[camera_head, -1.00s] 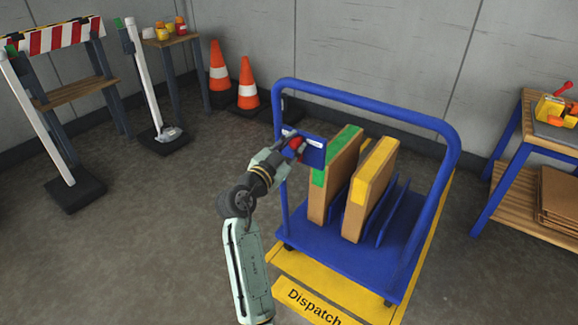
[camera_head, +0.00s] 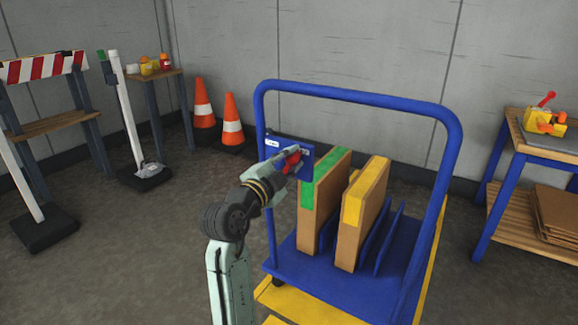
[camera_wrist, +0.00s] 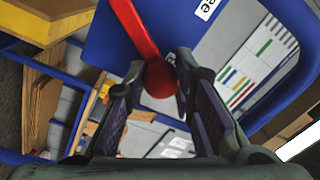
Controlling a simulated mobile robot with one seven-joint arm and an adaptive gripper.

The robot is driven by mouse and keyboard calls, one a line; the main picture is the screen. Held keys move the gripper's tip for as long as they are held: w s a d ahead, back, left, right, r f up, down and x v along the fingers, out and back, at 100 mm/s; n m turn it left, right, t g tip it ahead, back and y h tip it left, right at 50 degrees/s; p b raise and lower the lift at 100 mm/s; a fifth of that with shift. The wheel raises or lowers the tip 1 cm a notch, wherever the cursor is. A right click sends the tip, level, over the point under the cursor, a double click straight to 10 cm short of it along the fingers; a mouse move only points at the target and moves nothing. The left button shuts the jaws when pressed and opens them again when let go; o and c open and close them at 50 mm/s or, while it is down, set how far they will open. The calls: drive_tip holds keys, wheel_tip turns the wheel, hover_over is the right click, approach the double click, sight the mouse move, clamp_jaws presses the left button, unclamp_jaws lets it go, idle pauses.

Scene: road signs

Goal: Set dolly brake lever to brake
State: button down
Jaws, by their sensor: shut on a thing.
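The blue dolly (camera_head: 356,95) stands ahead of me with its tall handle frame. A blue plate (camera_head: 308,155) on the frame's left post carries the red brake lever (camera_head: 291,162). In the wrist view the red lever (camera_wrist: 137,32) ends in a round red knob (camera_wrist: 161,79), which sits between my two fingers. My gripper (camera_head: 287,160) is shut on the knob; it also shows in the wrist view (camera_wrist: 160,88). A label in the wrist view is cut off, with only "ee" readable. The head view hides part of the lever behind my gripper.
Two upright boards, one with a green top (camera_head: 312,187) and one with a yellow top (camera_head: 353,207), stand on the dolly close by my gripper. Traffic cones (camera_head: 232,120) stand behind left. A blue-legged table (camera_head: 510,165) is at the right.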

drive_tip(key=shift+a, duration=0.1)
drive_tip(key=c, duration=1.3)
unclamp_jaws()
drive_tip(key=shift+c, duration=0.2)
wheel_tip(320, 180, up, 10)
